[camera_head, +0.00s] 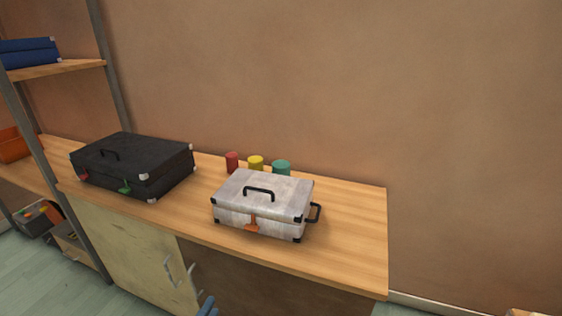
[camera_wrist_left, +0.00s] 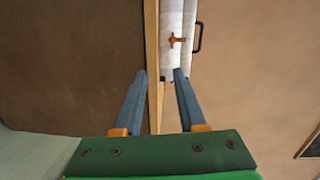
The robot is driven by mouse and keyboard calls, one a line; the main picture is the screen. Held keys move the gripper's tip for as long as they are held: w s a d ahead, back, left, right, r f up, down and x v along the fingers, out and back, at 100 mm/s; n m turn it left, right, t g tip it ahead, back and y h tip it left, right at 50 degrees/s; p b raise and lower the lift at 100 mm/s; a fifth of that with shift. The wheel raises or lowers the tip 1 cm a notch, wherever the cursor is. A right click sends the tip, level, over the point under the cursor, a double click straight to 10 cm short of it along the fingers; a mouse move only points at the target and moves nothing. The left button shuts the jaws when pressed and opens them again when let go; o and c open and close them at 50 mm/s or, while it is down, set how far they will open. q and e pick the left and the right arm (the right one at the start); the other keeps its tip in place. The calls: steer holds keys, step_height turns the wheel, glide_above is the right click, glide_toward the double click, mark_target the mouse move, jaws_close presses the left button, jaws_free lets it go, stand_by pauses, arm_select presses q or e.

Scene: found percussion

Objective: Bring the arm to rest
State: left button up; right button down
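My left gripper (camera_head: 207,305) shows only as blue-grey fingertips at the bottom edge of the head view, in front of and below the bench front. In the left wrist view, my left gripper (camera_wrist_left: 160,75) has its two fingers apart with nothing held between them. The bench edge and the white case (camera_wrist_left: 172,45) with its orange latch lie beyond the fingertips, apart from them. The rest of my left arm is out of the head view. My right gripper is in neither view.
The white case (camera_head: 262,197) stands on the wooden bench (camera_head: 350,225). A black case (camera_head: 135,165) is at left. Red (camera_head: 232,161), yellow (camera_head: 256,162) and green (camera_head: 281,167) cylinders stand behind the white case. A shelf rack (camera_head: 85,68) is at far left. The bench's right end is clear.

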arm_select(q)
steer(key=s+a+f+n+g+y+p, duration=0.15)
steer(key=s+f+n+g, duration=0.3)
steer(key=f, duration=0.45)
steer(key=s+a+f+n+g+y+p, duration=0.1)
steer(key=s+f+n+g+y+p, duration=0.15)
steer(key=s+f+n, duration=0.45)
steer(key=s+f+n+g+p, duration=0.2)
steer(key=s+f+n+g, duration=0.1)
steer(key=s, duration=0.6)
steer(key=s+f+n+g+p, duration=0.2)
steer(key=s+f+g, duration=0.3)
steer(key=s, duration=0.5)
steer(key=shift+a+f+n+g, duration=0.2)
steer(key=shift+n+g, duration=0.1)
steer(key=shift+n, duration=0.35)
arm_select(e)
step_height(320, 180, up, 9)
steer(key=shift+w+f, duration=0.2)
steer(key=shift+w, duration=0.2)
